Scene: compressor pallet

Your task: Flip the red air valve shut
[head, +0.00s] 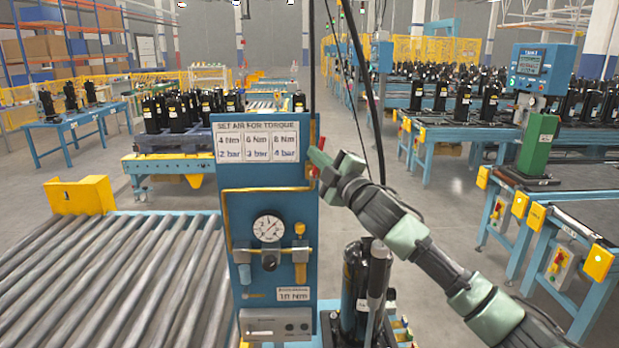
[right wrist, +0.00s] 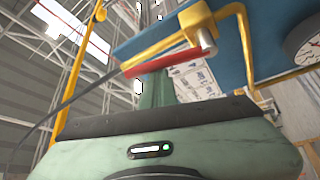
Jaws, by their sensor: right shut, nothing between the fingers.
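The red air valve lever (right wrist: 165,64) shows in the right wrist view as a long red bar beside a brass-coloured fitting on a yellow pipe (right wrist: 246,50). In the head view only a small bit of red shows at the right edge of the blue panel (head: 264,190), partly hidden by my gripper. My right gripper (head: 319,160) is shut and empty, its tips at the panel's right edge. In the right wrist view its green fingers (right wrist: 155,90) are right at the lever, which crosses in front of them. I cannot tell whether they touch. My left gripper is not in view.
The panel carries a torque sign (head: 257,141) and a pressure gauge (head: 268,227). A roller conveyor (head: 110,275) lies to the left. A black compressor (head: 354,290) stands below my right arm. A grey floor aisle is open behind the panel on the right.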

